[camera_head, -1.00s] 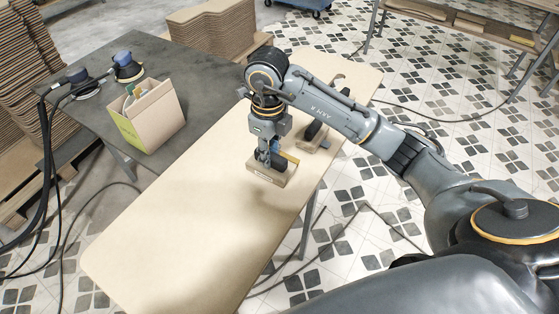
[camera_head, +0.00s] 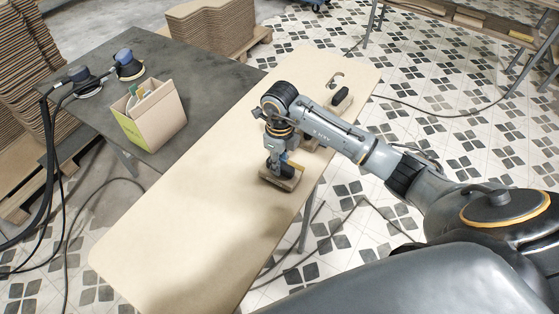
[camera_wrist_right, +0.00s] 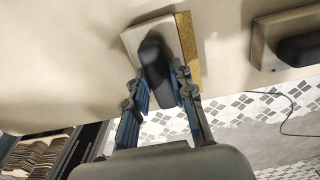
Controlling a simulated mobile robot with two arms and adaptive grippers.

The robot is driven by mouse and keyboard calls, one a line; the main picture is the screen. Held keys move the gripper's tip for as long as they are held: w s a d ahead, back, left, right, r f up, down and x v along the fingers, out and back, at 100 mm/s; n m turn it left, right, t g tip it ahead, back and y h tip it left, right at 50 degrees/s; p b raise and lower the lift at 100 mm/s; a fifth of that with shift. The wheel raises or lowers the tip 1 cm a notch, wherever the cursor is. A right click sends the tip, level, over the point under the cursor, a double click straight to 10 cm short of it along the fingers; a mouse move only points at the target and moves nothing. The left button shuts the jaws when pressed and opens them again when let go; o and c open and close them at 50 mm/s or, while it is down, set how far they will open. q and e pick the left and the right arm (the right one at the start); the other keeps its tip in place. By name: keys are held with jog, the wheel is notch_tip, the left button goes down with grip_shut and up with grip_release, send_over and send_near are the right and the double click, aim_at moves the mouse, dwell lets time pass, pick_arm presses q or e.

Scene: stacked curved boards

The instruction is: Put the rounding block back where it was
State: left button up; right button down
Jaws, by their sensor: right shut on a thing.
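The rounding block (camera_head: 283,180) is a pale wooden block with a black grip and a yellowish edge strip. My right gripper (camera_head: 276,163) is shut on its black grip, near the right edge of the pale board (camera_head: 170,205). In the right wrist view, the fingers of my right gripper (camera_wrist_right: 163,90) sit on both sides of the black grip (camera_wrist_right: 155,58). I cannot tell whether the block's underside touches the board. My left gripper is not in view.
Another block with a black grip (camera_wrist_right: 298,47) lies beside the held one, largely behind my arm in the head view. A dark grip (camera_head: 341,97) shows farther back on the board. A cardboard box (camera_head: 160,118) and sanders (camera_head: 128,66) stand on the dark table. The board's front left is clear.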

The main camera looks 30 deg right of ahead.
jog(key=c, duration=1.6)
grip_release()
jog(key=shift+f, duration=0.15)
jog(key=o, duration=0.5)
jog(key=shift+r, duration=0.3)
jog(key=shift+w+r, duration=0.1)
jog(key=shift+r, duration=0.3)
notch_tip(320, 180, up, 11)
jog(key=b, duration=0.3)
jog(key=shift+d, duration=0.1)
